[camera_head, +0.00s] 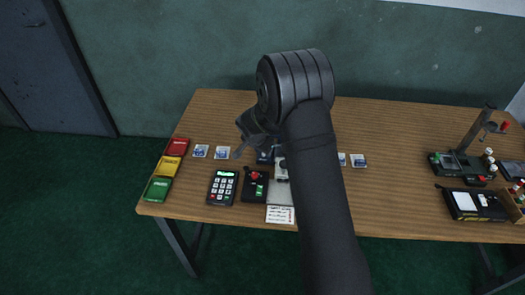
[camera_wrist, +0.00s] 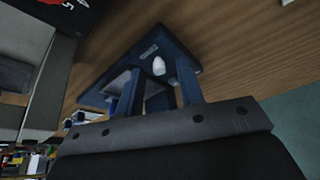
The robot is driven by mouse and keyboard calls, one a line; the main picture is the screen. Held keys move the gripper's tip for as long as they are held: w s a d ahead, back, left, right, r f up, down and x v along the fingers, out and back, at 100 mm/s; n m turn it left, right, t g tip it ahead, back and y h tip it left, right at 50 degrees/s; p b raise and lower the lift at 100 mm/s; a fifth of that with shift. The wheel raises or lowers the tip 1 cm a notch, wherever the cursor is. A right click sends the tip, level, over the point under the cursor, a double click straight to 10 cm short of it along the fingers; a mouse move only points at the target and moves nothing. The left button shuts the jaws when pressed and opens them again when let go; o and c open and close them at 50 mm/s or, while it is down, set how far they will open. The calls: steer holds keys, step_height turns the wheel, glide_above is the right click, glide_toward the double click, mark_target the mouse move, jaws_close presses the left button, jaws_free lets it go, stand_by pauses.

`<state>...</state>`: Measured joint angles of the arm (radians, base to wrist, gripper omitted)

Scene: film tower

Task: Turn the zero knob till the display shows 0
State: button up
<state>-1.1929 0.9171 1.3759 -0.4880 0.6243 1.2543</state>
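My gripper (camera_wrist: 158,85) points down over the middle of the table. In the wrist view two dark blue uprights rise from its grey palm with a gap between them, and I see nothing held in the gap. A blue plate-like part with a small white rounded piece (camera_wrist: 158,66) shows beyond them. In the head view a pale instrument (camera_head: 281,172) stands below my gripper, partly behind my arm. Left of it is a black box (camera_head: 255,187) with red and green parts. I cannot make out a zero knob or read a display for it.
A dark keypad device (camera_head: 222,187) lies left of the box. Red (camera_head: 177,147), yellow (camera_head: 168,165) and green (camera_head: 158,189) packs line the left edge. Small blue-white packets (camera_head: 222,153) lie behind. A stand (camera_head: 462,160) and black case (camera_head: 475,204) are at right. A printed card (camera_head: 280,214) lies in front.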

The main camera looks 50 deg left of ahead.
jaws_close()
stand_by(0.3)
steer(key=shift+w+d+n+g+y, duration=0.1)
steer(key=shift+n+g+y, duration=0.3)
steer(key=shift+n, duration=1)
steer(key=shift+w+d+n+g+y, duration=0.1)
steer(key=shift+n+g+y, duration=0.3)
steer(key=shift+n, duration=1)
jaws_free()
